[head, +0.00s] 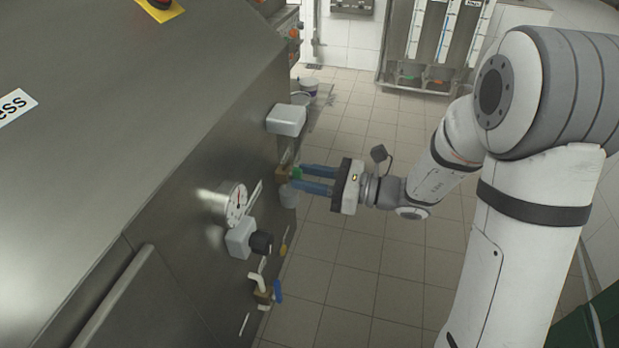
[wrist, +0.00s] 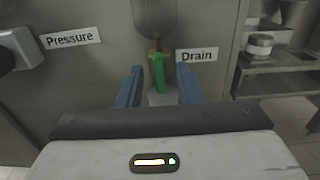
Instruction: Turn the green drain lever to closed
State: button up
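The green drain lever (wrist: 159,73) hangs roughly straight down from a brass valve in the wrist view, beside the "Drain" label (wrist: 198,53). In the head view the green lever (head: 297,172) shows only as a small patch by the brass valve (head: 284,174). My gripper (head: 303,178) has two blue fingers pointing at the machine's side panel. In the wrist view my gripper (wrist: 159,82) is open, with one finger on each side of the lever and a visible gap to both. Whether the fingertips reach past the lever is unclear.
A pressure gauge (head: 234,202), a black knob (head: 261,243) and a blue-handled valve (head: 277,291) stick out of the panel nearer the camera. A grey box (head: 287,120) juts out just beyond the valve. The tiled floor (head: 365,255) beside the machine is clear.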

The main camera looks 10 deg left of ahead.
jog(key=shift+c, duration=0.5)
grip_shut()
jog(key=shift+f+n+b, duration=0.1)
jog(key=shift+n+b, duration=0.2)
jog(key=shift+b, duration=0.05)
jog(key=shift+s+f+n+b, duration=0.1)
jog(key=shift+s+n+b, duration=0.05)
jog(key=shift+n+b, duration=4.3)
jog(key=shift+s+f+n+b, duration=0.1)
jog(key=shift+n+b, duration=4.15)
jog(key=shift+b, duration=0.35)
jog(key=shift+o, duration=0.5)
grip_release()
jog(key=shift+r, duration=0.1)
